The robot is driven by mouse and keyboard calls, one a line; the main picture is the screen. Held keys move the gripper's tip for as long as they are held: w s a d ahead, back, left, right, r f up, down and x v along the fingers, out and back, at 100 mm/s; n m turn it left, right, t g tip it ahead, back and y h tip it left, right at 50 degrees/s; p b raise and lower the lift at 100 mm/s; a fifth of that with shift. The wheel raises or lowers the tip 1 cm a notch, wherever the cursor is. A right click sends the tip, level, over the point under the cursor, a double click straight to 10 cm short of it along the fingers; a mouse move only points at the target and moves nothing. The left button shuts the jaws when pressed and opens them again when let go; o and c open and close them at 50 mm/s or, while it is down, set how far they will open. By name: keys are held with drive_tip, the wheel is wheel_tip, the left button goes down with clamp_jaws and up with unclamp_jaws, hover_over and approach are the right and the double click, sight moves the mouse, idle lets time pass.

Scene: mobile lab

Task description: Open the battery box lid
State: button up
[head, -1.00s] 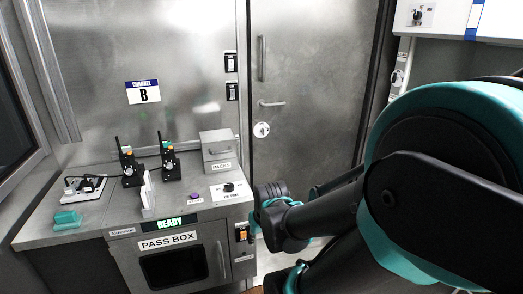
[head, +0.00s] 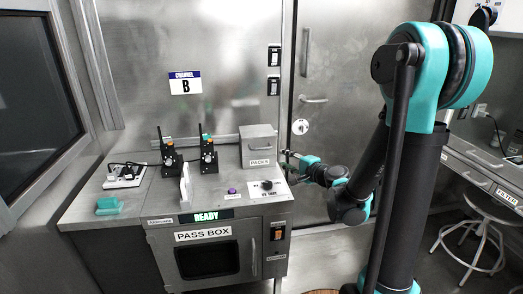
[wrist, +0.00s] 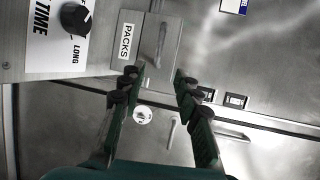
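The battery box is a small grey metal box labelled PACKS (head: 258,152) at the back right of the counter. Its lid (head: 258,132) looks shut. In the wrist view the box (wrist: 143,25) lies ahead, turned on its side, with a bar handle (wrist: 160,45) on its face. My gripper (head: 287,154) is just right of the box in the head view. In the wrist view my gripper (wrist: 156,76) is open, with a dark finger on either side of the handle's line. The fingertips appear short of the handle; nothing is between them. Exact depth cannot be told.
Two black radios (head: 208,156) stand left of the box. A timer dial plate (head: 266,188) and a purple button (head: 232,191) lie in front. A white upright holder (head: 185,185), a teal block (head: 109,206) and a power strip (head: 124,176) are further left.

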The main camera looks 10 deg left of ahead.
sight(262, 149)
drive_tip(key=x, duration=1.7)
drive_tip(key=shift+a, duration=0.15)
drive_tip(key=shift+c, duration=0.3)
clamp_jaws()
